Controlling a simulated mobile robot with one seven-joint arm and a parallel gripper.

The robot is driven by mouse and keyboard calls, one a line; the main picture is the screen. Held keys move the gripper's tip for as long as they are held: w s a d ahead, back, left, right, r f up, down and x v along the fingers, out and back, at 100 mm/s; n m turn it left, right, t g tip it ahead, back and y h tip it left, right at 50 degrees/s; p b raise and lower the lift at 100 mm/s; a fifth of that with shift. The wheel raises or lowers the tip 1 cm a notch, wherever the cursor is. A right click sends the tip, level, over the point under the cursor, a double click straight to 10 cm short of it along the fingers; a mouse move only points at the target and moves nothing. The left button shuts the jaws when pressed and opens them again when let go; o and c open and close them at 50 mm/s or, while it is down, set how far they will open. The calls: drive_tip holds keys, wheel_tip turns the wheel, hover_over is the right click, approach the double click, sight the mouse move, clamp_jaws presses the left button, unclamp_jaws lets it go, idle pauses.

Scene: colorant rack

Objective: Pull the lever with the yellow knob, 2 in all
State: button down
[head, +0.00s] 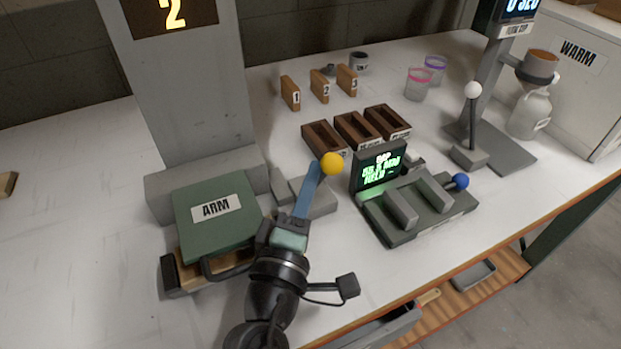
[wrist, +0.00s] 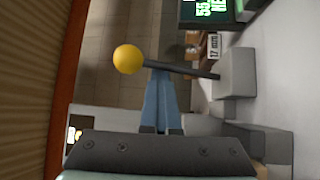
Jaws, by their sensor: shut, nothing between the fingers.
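The lever has a round yellow knob (head: 332,163), which also shows in the wrist view (wrist: 128,59). Its dark rod (wrist: 182,70) runs from the knob to a grey base block (wrist: 236,86). My gripper (head: 317,170) has blue fingers, shut with nothing held between them. In the wrist view the fingertips (wrist: 158,76) lie at the rod just beside the knob. I cannot tell whether they touch it. In the head view the fingers hide most of the rod, and the tips end next to the knob.
A green box marked ARM (head: 215,215) stands left of my gripper. A grey column with a sign reading 2 (head: 172,12) rises behind it. A lit-screen device with a blue knob (head: 461,181) is on the right. A white-knob lever (head: 473,90) stands farther back. Wooden trays (head: 357,131) lie behind.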

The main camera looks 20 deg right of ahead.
drive_tip(key=shift+s+d+f, duration=0.15)
drive_tip(key=shift+d+f, duration=0.05)
drive_tip(key=shift+d, duration=0.15)
drive_tip(key=b+v, duration=0.1)
drive_tip(key=v, duration=0.5)
drive_tip(key=b+v, duration=0.1)
drive_tip(key=v, duration=0.6)
drive_tip(key=shift+a+r+b, duration=0.2)
drive_tip(key=shift+a+b, duration=0.15)
idle(1.4)
